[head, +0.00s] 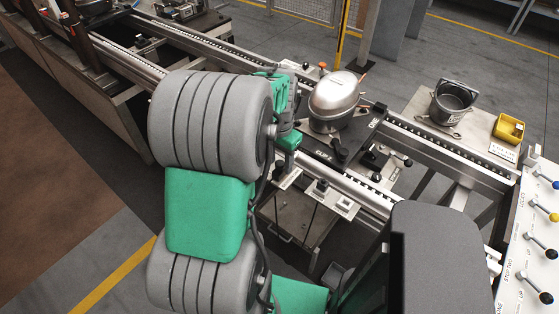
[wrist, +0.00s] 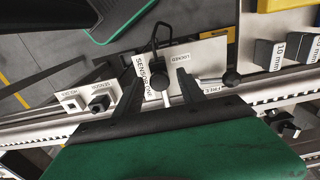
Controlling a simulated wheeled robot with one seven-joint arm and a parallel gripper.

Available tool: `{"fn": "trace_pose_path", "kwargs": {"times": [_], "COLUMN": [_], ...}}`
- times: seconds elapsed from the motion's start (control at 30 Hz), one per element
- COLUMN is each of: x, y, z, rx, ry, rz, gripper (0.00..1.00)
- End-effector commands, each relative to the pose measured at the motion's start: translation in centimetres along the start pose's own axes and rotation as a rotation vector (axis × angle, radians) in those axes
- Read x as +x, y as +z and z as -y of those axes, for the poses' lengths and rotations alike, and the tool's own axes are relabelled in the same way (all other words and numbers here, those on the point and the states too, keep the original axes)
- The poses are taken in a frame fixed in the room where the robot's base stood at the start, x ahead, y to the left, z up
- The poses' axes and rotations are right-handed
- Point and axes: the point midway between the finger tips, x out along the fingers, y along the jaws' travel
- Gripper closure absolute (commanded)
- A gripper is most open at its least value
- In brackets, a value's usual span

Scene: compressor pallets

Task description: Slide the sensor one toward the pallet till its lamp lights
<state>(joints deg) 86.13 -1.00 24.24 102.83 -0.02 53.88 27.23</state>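The plate lettered SENSOR ONE (wrist: 143,72) shows in the wrist view, with a round knob (wrist: 160,80) beside the lettering. My gripper (wrist: 160,75) is open, one dark finger on each side of the knob, with gaps visible. I cannot tell how deep the fingers reach. In the head view my green wrist hangs over the rail, and my fingers are too small to make out. The dark pallet (head: 318,148) sits on the conveyor and carries a silver compressor (head: 335,95). I cannot pick out the sensor's lamp or whether it is lit.
A LOCKED label (wrist: 182,57) and a black ball-ended lever (wrist: 232,78) lie right of the fingers. In the head view, a yellow bin (head: 509,127), a metal pot (head: 453,103) and a lever panel (head: 535,235) stand at right.

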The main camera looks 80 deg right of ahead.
Motion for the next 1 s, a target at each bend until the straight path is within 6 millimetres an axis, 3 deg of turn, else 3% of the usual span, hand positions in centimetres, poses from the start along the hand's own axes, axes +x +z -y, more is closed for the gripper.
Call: {"fn": "trace_pose_path", "kwargs": {"times": [0.27, 0.7, 1.0], "x": [-0.2, -7.4, -7.8], "y": [0.0, 0.0, 0.0], "z": [0.0, 0.0, 0.0], "rx": [0.000, 0.000, 0.000], "ry": [0.000, 0.000, 0.000], "rz": [0.000, 0.000, 0.001], "gripper": [0.52, 0.52, 0.52]}}
